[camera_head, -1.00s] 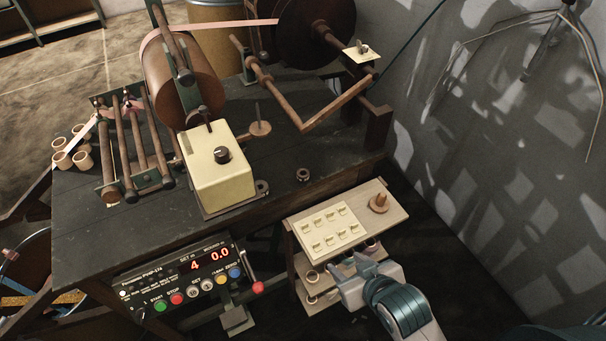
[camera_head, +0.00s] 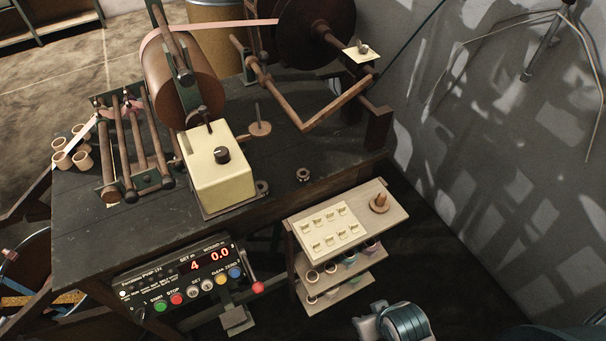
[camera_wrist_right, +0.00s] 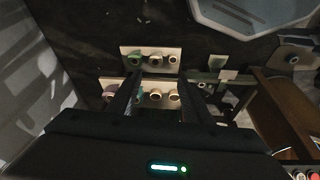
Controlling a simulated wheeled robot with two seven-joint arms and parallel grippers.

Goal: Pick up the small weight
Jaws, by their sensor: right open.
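I cannot tell for sure which thing is the small weight. A small dark ring-like piece (camera_head: 303,174) lies on the bench near its front edge, and a similar dark piece (camera_head: 262,187) sits beside the cream box. My right gripper (camera_wrist_right: 160,88) is open, with two dark fingers apart and no object clearly held between them. In the head view my right wrist is at the bottom edge, below and right of the small shelf unit (camera_head: 362,222). In the right wrist view, the fingers point toward shelves (camera_wrist_right: 172,50) with several small rolls. My left gripper is not in view.
The dark bench (camera_head: 110,225) carries the cream box (camera_head: 222,185) and rollers. A control panel (camera_head: 185,283) with a red-knobbed lever is below.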

